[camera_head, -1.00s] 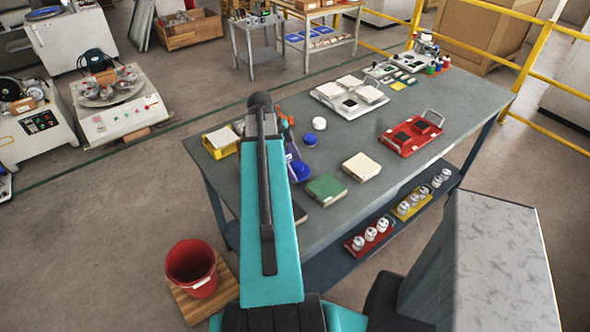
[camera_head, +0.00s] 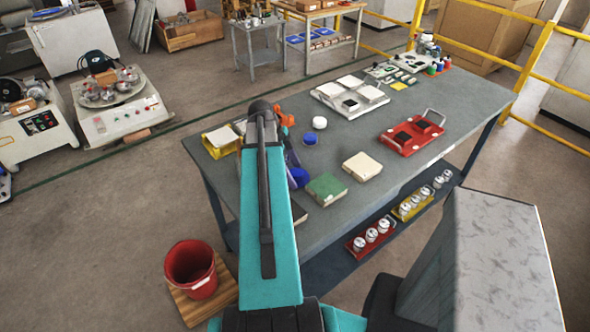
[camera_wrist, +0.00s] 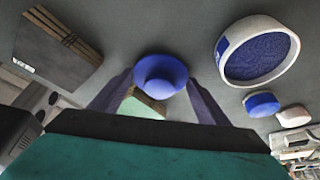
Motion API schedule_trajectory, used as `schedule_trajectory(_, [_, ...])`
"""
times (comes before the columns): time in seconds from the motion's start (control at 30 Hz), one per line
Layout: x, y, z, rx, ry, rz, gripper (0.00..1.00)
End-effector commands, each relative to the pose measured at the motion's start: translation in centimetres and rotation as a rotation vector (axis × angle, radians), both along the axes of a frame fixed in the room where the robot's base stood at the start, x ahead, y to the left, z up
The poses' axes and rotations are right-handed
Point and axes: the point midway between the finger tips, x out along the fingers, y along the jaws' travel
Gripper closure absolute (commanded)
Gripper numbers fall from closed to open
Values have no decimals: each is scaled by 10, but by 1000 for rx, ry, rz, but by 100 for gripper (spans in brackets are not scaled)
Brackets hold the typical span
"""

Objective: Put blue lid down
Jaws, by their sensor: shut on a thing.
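In the head view, the held lid (camera_head: 299,178) shows just right of my teal arm, by the green block's far left corner. My arm hides part of the gripper there. From these views I cannot tell whether the lid touches the table.
An open white tub (camera_wrist: 227,63) with blue contents stands right of the lid in the wrist view. A green block (camera_head: 326,189) and a cream block (camera_head: 361,167) lie nearby. Another blue round piece (camera_head: 310,138) and a white one (camera_head: 319,122) are farther back. Bare grey tabletop (camera_head: 345,140) lies between.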

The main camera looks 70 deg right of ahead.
Motion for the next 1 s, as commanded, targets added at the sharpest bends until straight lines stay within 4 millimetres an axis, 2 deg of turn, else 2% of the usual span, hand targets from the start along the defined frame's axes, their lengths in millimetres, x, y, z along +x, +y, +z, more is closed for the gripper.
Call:
schedule_trajectory(0.17, [-1, -1, -3, 1, 0, -1, 51])
schedule_trajectory(0.2, [-1, -1, -3, 0, 0, -2, 25])
schedule_trajectory(0.3, [-1, -1, -2, 0, 0, -2, 12])
schedule_trajectory(0.8, [-1, -1, 2, -1, 0, -3, 12])
schedule_trajectory(1.0, [5, 0, 14, -2, 0, -2, 12])
